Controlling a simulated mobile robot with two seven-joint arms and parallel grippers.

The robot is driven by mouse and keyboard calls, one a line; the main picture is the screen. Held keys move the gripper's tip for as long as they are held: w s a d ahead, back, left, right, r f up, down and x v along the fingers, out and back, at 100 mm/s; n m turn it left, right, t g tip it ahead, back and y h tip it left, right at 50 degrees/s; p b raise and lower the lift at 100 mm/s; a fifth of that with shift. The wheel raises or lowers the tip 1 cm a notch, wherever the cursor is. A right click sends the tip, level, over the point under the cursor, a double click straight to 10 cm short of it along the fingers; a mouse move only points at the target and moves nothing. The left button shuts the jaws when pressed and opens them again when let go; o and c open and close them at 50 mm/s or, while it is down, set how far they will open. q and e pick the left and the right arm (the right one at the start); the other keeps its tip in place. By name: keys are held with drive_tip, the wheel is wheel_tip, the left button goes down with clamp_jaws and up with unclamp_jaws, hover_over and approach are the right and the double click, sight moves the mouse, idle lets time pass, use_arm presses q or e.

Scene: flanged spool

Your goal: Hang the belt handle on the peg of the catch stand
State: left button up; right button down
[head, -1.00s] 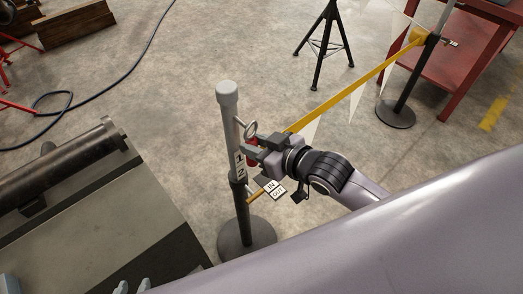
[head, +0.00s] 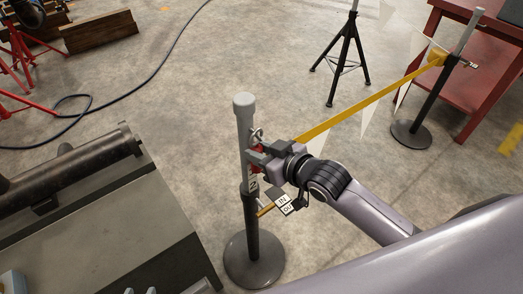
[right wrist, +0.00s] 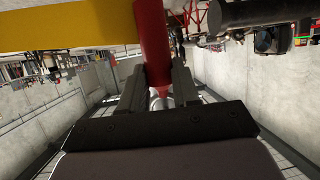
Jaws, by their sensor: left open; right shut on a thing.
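The catch stand (head: 254,235) is upright, with a grey upper post, a dark lower post and a round base. My right gripper (head: 258,160) is shut on the red belt handle (head: 255,153), close beside the post. The handle also shows between the fingers in the right wrist view (right wrist: 153,45). Its metal ring (head: 257,134) is just right of the post; I cannot tell whether it is around the peg, which I cannot make out. The yellow belt (head: 350,108) runs taut from the handle.
The belt's far end is at a second stand (head: 410,133) by a red table (head: 440,75). White pennants hang from the belt. A black tripod (head: 342,75) stands behind it. A bench with a dark cylinder (head: 75,165) is at left.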

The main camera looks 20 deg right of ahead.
idle(0.3)
drive_tip(key=c, duration=0.7)
unclamp_jaws()
drive_tip(key=shift+c, duration=0.2)
drive_tip(key=shift+s, duration=0.15)
drive_tip(key=shift+v, duration=3.5)
drive_tip(key=s+d+f+m+g+h, duration=0.1)
drive_tip(key=s+d+f+h, duration=0.1)
drive_tip(key=s+f, duration=0.4)
drive_tip(key=s+d+f+m+h, duration=0.1)
drive_tip(key=s+d+f, duration=0.1)
drive_tip(key=s+f, duration=0.5)
wheel_tip(320, 180, down, 5)
drive_tip(key=shift+s+r+m+g+h, duration=0.1)
drive_tip(key=shift+s+m+g+h, duration=0.2)
drive_tip(key=shift+m+g+h, duration=0.1)
